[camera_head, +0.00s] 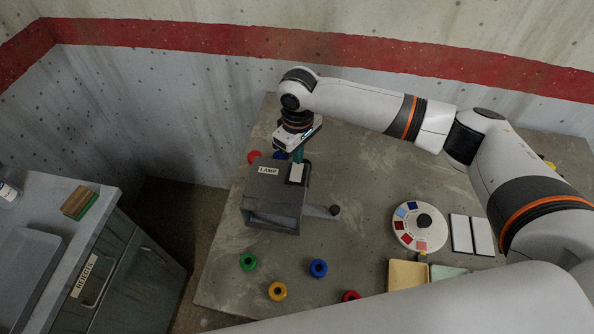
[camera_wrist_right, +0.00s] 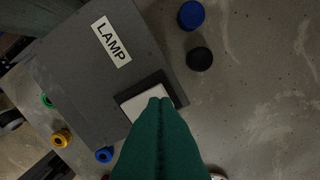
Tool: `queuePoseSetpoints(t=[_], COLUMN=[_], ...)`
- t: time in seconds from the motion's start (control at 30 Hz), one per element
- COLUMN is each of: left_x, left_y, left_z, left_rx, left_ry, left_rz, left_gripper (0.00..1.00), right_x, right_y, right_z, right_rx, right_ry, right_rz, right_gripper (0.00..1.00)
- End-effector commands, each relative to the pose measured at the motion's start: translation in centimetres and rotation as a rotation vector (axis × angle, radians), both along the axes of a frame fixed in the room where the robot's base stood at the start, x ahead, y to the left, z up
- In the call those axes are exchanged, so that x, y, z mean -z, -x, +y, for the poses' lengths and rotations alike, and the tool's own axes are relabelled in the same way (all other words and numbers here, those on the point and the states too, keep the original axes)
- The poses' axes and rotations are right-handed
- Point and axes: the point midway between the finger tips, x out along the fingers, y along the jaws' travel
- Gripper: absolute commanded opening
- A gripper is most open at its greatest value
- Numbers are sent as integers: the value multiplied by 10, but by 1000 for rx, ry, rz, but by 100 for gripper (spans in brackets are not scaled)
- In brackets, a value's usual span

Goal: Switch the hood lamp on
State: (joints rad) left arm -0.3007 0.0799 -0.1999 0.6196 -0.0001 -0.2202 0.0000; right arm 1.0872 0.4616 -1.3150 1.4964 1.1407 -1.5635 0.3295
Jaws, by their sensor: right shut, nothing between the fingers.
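The lamp hood is a dark grey box (camera_head: 275,205) with a white LAMP label (camera_head: 268,170), standing on the table. A white switch plate in a dark frame (camera_head: 296,173) is on its top, near the back right corner. The box (camera_wrist_right: 65,75) and white plate (camera_wrist_right: 133,107) also show in the wrist view. My right gripper (camera_head: 298,158) is shut and empty, pointing down. Its green fingertips (camera_wrist_right: 160,100) are at the plate's edge; I cannot tell if they touch. No glow from the lamp is visible. My left gripper is out of view.
An arm with a black knob (camera_head: 335,210) sticks out from the box's right side. Green (camera_head: 247,262), yellow (camera_head: 277,291) and blue (camera_head: 318,267) rings lie in front. A round colour dial (camera_head: 420,227) stands right. A cabinet (camera_head: 125,262) is at left.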

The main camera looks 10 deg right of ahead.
Motion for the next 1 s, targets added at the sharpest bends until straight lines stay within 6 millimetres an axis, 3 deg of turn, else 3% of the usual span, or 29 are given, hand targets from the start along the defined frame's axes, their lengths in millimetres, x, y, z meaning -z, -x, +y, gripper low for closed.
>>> queuePoseSetpoints(t=[1.0], left_x=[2], left_y=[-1], left_z=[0], left_rx=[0], left_ry=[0], left_rz=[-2], left_gripper=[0], right_x=[8], right_y=[0], right_z=[0], right_rx=[0], right_ry=[0], right_rz=[0], right_gripper=[0])
